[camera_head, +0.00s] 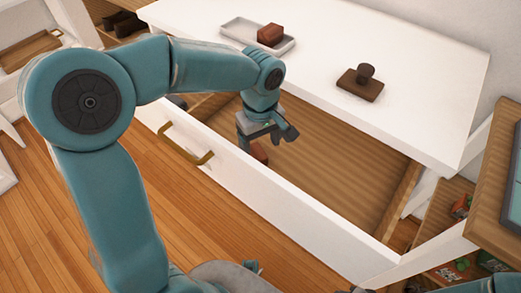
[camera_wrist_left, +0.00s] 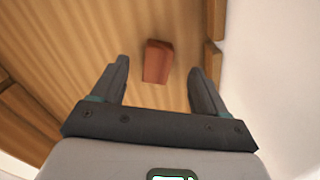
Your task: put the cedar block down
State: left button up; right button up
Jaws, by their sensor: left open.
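A reddish-brown block, apparently the cedar block (camera_head: 259,152), lies on the wooden floor of the open drawer (camera_head: 335,185). In the left wrist view the block (camera_wrist_left: 158,62) shows whole, just beyond and between the fingertips, with gaps on both sides. My left gripper (camera_head: 267,138) is open and reaches down into the drawer above the block, partly hiding it in the head view. The fingers do not touch its sides. A second reddish-brown block (camera_head: 270,35) lies on a pale tray (camera_head: 238,30) on the white top. My right gripper is not in view.
A dark brown stamp-like object (camera_head: 362,82) stands on the white top (camera_head: 420,60). The drawer's white front with a brass handle (camera_head: 187,147) stands nearest me. The drawer floor right of my gripper is clear. Shelves with small items (camera_head: 462,205) are at the right.

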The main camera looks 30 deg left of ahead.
aim_at(261, 159)
pick_arm(q)
notch_tip(261, 159, up, 6)
jog(key=shift+f+p, duration=0.2)
jog(key=shift+p, duration=0.25)
